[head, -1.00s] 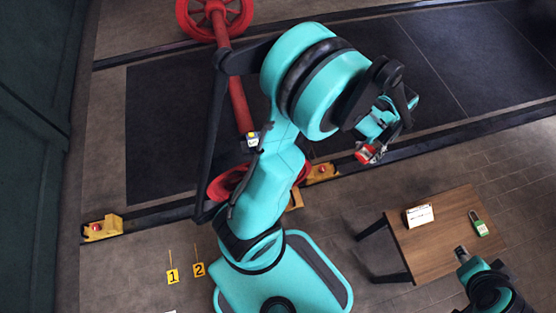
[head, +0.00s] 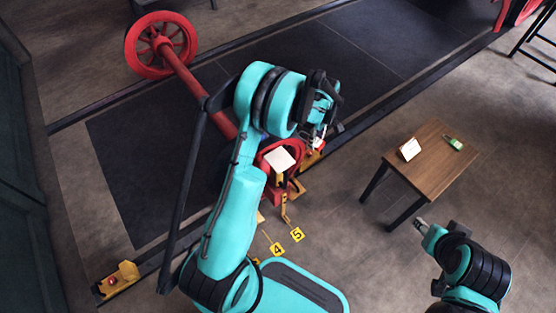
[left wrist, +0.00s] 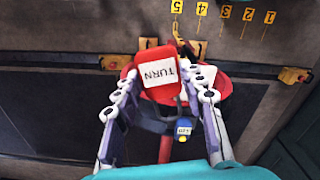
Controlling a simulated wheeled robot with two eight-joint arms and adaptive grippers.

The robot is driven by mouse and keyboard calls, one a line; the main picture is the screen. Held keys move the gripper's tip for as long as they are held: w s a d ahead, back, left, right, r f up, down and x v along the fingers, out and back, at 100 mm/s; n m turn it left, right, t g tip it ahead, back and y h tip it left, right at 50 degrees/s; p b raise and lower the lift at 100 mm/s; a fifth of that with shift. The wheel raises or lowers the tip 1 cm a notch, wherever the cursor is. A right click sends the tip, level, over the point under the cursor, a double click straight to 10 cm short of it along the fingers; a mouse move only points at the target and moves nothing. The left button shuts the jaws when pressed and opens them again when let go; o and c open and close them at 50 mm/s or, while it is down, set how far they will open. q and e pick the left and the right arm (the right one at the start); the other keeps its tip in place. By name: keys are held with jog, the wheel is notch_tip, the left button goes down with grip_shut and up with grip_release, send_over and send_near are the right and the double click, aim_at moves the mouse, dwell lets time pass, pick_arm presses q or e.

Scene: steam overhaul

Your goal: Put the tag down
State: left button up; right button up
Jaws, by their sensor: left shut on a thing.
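In the head view the fingers point down beside the red wheel at the near rail; the tag is too small to make out clearly there. My right gripper (head: 424,228) hangs to the left of its arm, near the wooden table, and its finger gap cannot be made out.
A wooden table (head: 440,170) at right bears a white card (head: 410,149) and a green padlock (head: 453,144). A red wheelset (head: 160,45) lies across the dark floor panels. Yellow numbered markers (head: 297,234) stand near the rail. Floor around the table is clear.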

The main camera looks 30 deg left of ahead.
pick_arm(q)
notch_tip(320, 180, down, 2)
jog(key=w+a+n, duration=0.1)
jog(key=w+n, duration=0.2)
jog(key=n, duration=0.1)
jog(key=n+b, duration=0.2)
jog(key=b, duration=0.2)
send_over(286, 160)
notch_tip(286, 160, down, 8)
jog(key=shift+s+r, duration=0.1)
jog(key=shift+s, duration=0.05)
notch_tip(286, 160, down, 4)
jog(key=b, duration=0.2)
jog(key=shift+b, duration=0.3)
jog(key=o, duration=1)
jog(key=shift+o, duration=0.2)
